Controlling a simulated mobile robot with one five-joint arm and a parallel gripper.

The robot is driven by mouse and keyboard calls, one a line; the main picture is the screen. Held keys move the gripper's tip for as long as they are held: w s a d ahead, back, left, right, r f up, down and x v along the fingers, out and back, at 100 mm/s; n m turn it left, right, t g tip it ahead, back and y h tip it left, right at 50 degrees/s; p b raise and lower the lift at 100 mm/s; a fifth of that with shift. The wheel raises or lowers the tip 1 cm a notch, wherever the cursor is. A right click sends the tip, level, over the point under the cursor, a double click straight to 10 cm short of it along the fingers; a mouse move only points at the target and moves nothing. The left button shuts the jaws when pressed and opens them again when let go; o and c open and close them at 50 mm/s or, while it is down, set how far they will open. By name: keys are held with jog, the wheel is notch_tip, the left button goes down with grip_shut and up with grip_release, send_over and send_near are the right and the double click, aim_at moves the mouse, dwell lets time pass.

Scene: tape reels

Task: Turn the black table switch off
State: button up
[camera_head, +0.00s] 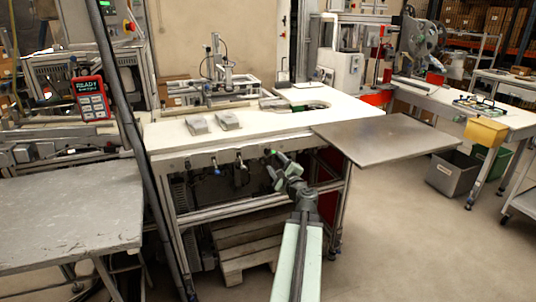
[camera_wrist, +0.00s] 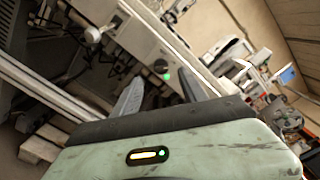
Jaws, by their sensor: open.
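The green light also shows in the head view, where the switch (camera_head: 273,152) is small and partly unclear. My gripper (camera_wrist: 160,79) is open, its two fingers pointing at the rail. The switch shows between the fingertips, and nothing is held. In the head view my gripper (camera_head: 274,166) is just in front of the table's front edge. Whether the fingers touch the switch cannot be told.
The white table (camera_head: 185,140) carries two grey blocks near its front edge. A whitish knob (camera_wrist: 93,35) sits along the rail to the left. A grey metal shelf (camera_head: 385,138) juts out on the right. A wooden pallet (camera_head: 245,262) lies under the table. Open floor is at right.

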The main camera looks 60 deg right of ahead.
aim_at(269, 153)
jog(key=x, duration=0.7)
jog(key=shift+w+d, duration=0.2)
jog(key=shift+d, duration=0.15)
jog(key=shift+c, duration=0.3)
